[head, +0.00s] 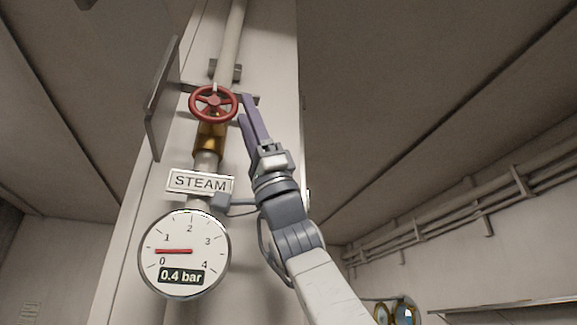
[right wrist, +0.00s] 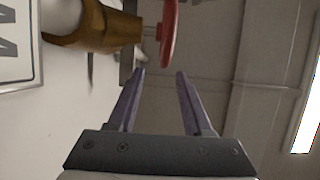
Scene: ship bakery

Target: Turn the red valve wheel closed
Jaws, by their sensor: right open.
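The red valve wheel (head: 213,89) is mounted on a brass valve body (head: 209,136) on the vertical steam pipe in the head view. In the right wrist view the wheel (right wrist: 170,35) shows edge-on at the top, just beyond the fingertips. My right gripper (head: 247,107) is open and empty, with its fingers pointing up beside the wheel's right edge. In the right wrist view the gripper (right wrist: 160,74) has nothing between its fingers; I cannot tell whether a finger touches the rim. My left gripper is not in view.
A STEAM sign (head: 200,183) and a round gauge (head: 184,252) reading 0.4 bar sit below the valve. A flat grey panel (head: 161,98) juts out left of the wheel. Pipes (head: 450,222) run along the right wall. Open room lies right of my arm.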

